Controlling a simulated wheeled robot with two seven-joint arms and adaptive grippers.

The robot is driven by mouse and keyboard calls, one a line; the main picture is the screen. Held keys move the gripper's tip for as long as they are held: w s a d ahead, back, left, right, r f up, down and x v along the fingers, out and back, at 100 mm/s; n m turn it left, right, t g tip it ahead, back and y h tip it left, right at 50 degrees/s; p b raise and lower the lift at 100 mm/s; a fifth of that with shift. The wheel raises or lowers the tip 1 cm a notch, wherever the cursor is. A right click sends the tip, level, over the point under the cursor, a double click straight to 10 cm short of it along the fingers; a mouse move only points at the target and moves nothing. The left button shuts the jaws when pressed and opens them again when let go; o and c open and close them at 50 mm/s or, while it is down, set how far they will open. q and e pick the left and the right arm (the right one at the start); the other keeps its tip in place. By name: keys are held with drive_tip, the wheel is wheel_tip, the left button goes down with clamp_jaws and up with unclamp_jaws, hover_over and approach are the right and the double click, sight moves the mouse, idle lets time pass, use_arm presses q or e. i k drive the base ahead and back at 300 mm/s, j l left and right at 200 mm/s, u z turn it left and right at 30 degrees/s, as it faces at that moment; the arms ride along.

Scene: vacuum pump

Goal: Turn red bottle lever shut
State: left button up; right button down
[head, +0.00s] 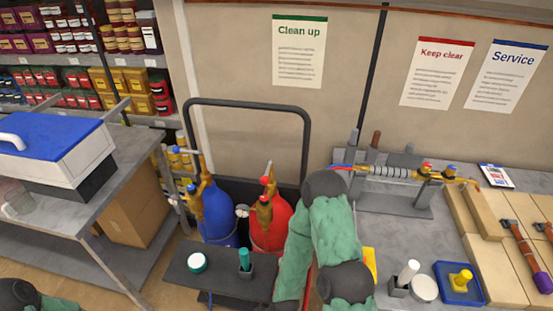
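The red bottle (271,228) stands on a cart behind a dark tray, left of my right arm. Its brass valve (265,207) has small red-tipped parts, one at the top and one lower on the left. The lever is too small to tell its exact position. My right arm, in a green sleeve, rises just right of the bottle, bends, and runs down out of the bottom edge, covering part of the bottle's right side. My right gripper is not visible.
A blue bottle (217,214) with a brass valve stands left of the red one. A black cart handle (249,104) arches behind them. The dark tray (222,280) is in front. A bench (452,232) with a pump fixture is right; another table (128,150) is left.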

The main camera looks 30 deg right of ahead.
sight(264, 181)
drive_tip(key=k+z, duration=0.15)
drive_tip(key=z, duration=0.2)
drive_tip(key=k+l+z, duration=0.1)
drive_tip(key=z, duration=0.25)
